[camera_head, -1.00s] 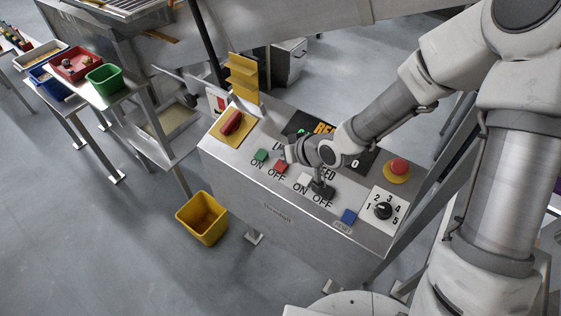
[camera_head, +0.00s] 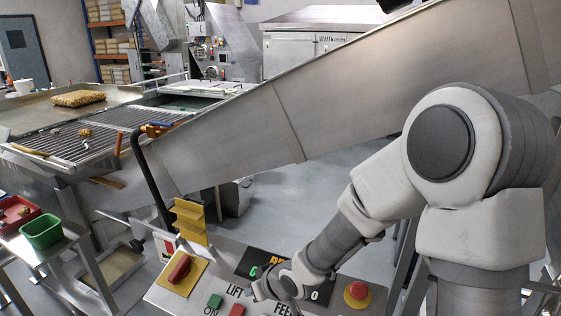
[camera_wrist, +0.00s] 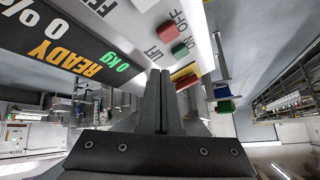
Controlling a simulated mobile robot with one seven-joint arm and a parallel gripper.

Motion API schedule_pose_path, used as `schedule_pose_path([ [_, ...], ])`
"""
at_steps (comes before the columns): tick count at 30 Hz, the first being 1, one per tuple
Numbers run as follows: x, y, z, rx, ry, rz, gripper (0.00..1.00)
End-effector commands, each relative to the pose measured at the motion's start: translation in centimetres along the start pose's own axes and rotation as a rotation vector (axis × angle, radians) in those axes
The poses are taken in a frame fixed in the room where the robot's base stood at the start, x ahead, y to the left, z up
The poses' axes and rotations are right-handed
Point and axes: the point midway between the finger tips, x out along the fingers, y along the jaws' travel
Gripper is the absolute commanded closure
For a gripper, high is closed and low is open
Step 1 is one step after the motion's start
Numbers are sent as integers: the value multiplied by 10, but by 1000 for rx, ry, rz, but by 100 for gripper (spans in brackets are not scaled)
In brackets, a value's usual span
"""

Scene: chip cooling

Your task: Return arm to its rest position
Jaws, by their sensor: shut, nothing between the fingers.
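My gripper (camera_wrist: 159,98) shows in the wrist view with its two dark fingers together and nothing between them. In the wrist view the red button (camera_wrist: 168,32) and green button (camera_wrist: 180,50) marked LIFT lie beyond the fingertips. The black display (camera_wrist: 70,50) reads READY and 0 kg. I cannot tell how far the fingers are from the panel.
A red emergency button (camera_head: 357,292) and a red switch on a yellow plate (camera_head: 179,272) stand up from the panel. A sloping metal chute (camera_head: 340,105) crosses behind my arm. A green bin (camera_head: 42,232) is at left. Open floor (camera_head: 290,190) lies behind the panel.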

Motion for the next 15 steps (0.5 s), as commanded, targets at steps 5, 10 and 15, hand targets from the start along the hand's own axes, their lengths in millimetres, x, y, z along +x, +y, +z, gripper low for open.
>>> schedule_pose_path([
  [5,-57,43,-5,-3,-62,187,100],
  [10,-117,71,-2,41,-112,333,100],
  [15,-179,84,6,117,-144,443,100],
])
